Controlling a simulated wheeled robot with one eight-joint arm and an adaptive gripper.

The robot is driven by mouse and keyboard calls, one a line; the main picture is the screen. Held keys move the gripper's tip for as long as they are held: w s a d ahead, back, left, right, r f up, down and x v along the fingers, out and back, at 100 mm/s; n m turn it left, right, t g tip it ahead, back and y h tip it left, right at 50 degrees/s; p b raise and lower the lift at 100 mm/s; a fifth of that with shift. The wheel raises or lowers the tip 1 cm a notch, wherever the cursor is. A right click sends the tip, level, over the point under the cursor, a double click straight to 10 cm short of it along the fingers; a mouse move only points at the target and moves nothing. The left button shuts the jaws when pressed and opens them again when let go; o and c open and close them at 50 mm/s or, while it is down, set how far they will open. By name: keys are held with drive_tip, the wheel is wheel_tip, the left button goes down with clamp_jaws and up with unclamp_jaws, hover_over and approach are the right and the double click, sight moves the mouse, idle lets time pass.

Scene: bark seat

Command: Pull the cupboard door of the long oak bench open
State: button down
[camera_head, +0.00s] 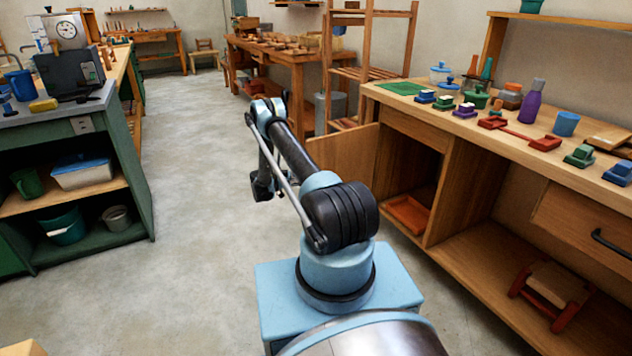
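The long oak bench (466,190) stands on the right, its front facing the aisle. Its cupboard door (348,158) stands swung out to the left of the cupboard opening, its lower part partly hidden behind my arm. The opening shows the inside, with a flat orange-red tray (408,213) on its floor. My gripper (262,188) is a small dark shape at the end of my arm, over the floor left of the door, with a gap between them in the picture. It is too small and dark to show its fingers.
The bench top carries a green mat, jars, small coloured blocks and a purple bottle (529,102). A red-framed stool (552,291) sits in the bench's open bay. A wooden rack (368,75) stands beyond the door. A green cabinet (133,165) stands left; floor between is clear.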

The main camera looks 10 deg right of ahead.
drive_tip(key=shift+w+a, duration=0.15)
drive_tip(key=shift+a, duration=0.1)
drive_tip(key=c, duration=1.7)
unclamp_jaws()
drive_tip(key=shift+o, duration=0.2)
drive_tip(key=shift+d, duration=0.1)
drive_tip(key=shift+r, duration=0.15)
